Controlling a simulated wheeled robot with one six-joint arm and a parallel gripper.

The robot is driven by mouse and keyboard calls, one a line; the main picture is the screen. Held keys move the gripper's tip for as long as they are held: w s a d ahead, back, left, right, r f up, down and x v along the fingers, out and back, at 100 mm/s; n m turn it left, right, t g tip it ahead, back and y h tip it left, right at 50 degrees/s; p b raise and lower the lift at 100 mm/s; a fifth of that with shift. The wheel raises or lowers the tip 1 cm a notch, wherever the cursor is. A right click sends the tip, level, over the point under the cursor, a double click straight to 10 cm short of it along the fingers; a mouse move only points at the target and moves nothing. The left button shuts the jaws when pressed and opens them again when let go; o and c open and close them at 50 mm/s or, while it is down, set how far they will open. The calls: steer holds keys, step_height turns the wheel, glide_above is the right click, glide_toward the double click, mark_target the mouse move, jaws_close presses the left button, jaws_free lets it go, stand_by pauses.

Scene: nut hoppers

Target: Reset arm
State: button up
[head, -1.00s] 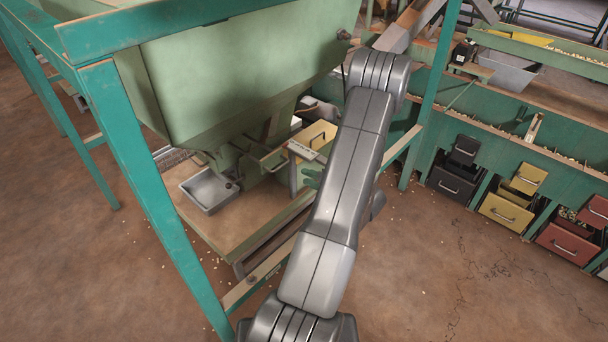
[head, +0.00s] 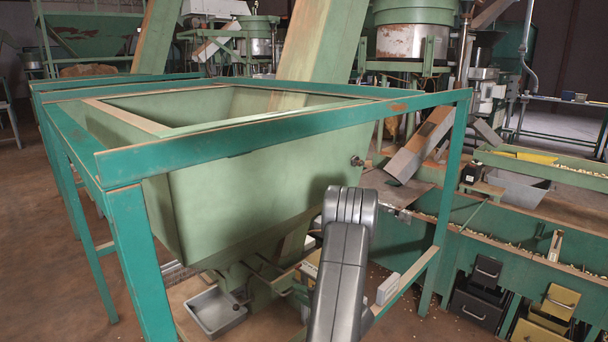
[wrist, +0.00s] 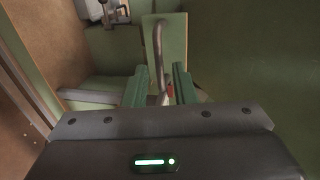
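My gripper (wrist: 161,88) shows in the wrist view with two green fingers standing apart. A curved metal handle (wrist: 158,45) rises in the gap between them, in front of a pale green panel (wrist: 173,40). The fingers do not look closed on it; whether they touch it I cannot tell. In the head view my grey arm reaches down in front of the green hopper (head: 250,195), and my gripper is hidden there.
A teal frame (head: 130,250) surrounds the hopper. A metal tray (head: 215,312) lies below its outlet. A teal bench with black bins (head: 478,307) and yellow bins (head: 558,303) stands at right. A sloped chute (head: 420,145) is behind.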

steer(key=b+x, duration=0.1)
steer(key=x, duration=0.3)
steer(key=shift+f, duration=0.15)
